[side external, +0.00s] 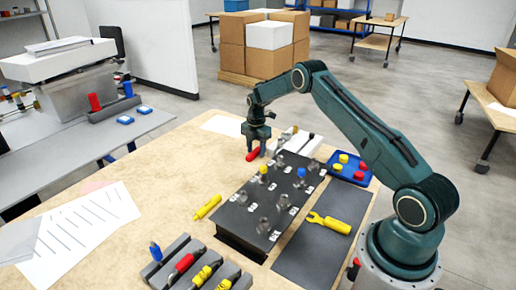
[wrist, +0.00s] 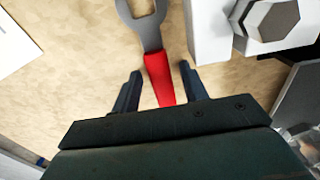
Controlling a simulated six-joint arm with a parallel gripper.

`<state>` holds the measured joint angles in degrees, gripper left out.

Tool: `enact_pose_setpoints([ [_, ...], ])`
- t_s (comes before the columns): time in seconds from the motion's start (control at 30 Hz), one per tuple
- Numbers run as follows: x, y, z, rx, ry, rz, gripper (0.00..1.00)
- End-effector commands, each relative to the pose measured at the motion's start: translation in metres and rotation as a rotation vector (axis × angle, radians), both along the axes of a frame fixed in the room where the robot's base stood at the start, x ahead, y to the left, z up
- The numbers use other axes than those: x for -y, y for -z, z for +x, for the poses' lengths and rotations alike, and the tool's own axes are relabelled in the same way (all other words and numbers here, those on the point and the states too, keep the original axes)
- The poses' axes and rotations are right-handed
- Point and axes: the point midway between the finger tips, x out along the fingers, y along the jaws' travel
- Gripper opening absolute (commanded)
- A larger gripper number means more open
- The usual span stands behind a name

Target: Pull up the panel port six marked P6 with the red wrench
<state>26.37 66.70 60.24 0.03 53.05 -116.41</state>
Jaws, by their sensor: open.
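The red wrench (wrist: 158,78) lies on the wooden table, with a red handle and a grey metal head. In the wrist view my gripper (wrist: 160,78) is open, with one finger on each side of the red handle and a gap to both. In the side view my gripper (side external: 257,150) is low over the table, and part of the red handle (side external: 253,155) shows beside its fingers. The black port panel (side external: 250,215) lies nearer the camera, with several grey ports and small white labels. The labels are too small to read, so I cannot tell which port is P6.
A yellow wrench (side external: 330,223) lies on a dark mat (side external: 305,255) right of the panel. A yellow tool (side external: 207,207) lies left of it. A blue tray (side external: 365,181) holds red and yellow caps. White blocks (side external: 300,142) stand close to my gripper.

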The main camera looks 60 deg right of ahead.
Motion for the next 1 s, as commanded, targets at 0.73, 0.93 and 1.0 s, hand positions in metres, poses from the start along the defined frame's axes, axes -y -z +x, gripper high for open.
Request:
enact_pose_setpoints([
  [0.73, -0.002, -0.008, 0.001, 0.002, -0.001, -0.001, 0.00],
  [0.93, -0.006, -0.024, 0.001, 0.002, -0.001, -0.001, 0.00],
  [1.0, -0.007, -0.030, 0.001, 0.002, -0.001, -0.001, 0.00],
])
